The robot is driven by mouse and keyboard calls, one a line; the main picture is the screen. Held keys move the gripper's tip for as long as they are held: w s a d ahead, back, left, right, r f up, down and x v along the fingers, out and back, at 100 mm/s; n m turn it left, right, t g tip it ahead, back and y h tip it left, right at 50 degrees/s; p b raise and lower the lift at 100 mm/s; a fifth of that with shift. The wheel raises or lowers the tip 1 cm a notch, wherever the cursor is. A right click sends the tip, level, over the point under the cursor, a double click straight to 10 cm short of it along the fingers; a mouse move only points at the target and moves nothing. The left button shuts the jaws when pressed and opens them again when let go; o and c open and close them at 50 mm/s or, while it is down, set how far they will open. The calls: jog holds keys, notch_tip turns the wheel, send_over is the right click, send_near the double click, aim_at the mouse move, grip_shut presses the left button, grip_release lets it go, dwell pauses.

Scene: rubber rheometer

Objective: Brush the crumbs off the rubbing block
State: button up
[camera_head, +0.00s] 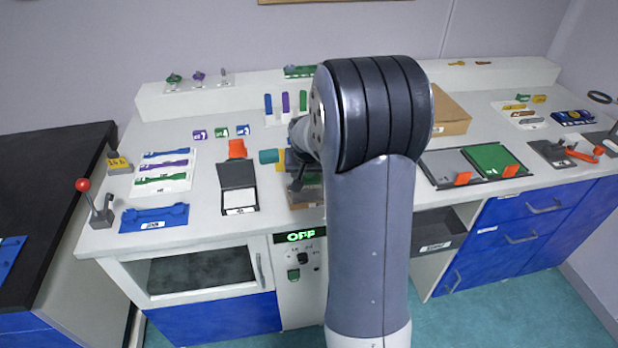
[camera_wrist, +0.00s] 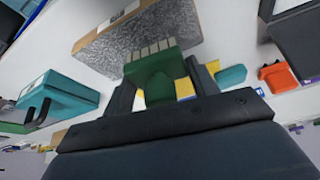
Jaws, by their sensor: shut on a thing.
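In the wrist view my gripper (camera_wrist: 160,92) is shut on a green brush (camera_wrist: 152,68). The brush's pale bristles (camera_wrist: 155,48) point away from the fingers and lie over the edge of a grey speckled block (camera_wrist: 100,45), which looks like the rubbing block. I cannot tell whether the bristles touch it. Crumbs cannot be told apart from the speckled surface. In the head view my gripper (camera_head: 306,178) is low over the block (camera_head: 303,198) at the bench's front edge. My arm hides much of this spot and the brush.
A black open case (camera_head: 238,190) and an orange clip (camera_head: 237,148) stand left of my gripper, with a teal cylinder (camera_head: 268,157) close by. A teal box (camera_wrist: 60,97) with a dark handle shows in the wrist view. A cardboard box (camera_head: 452,113) stands behind my arm.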

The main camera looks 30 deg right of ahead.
jog(key=shift+s+d+r, duration=0.1)
jog(key=shift+r, duration=0.45)
jog(key=shift+r+p, duration=1.75)
jog(key=shift+r, duration=0.55)
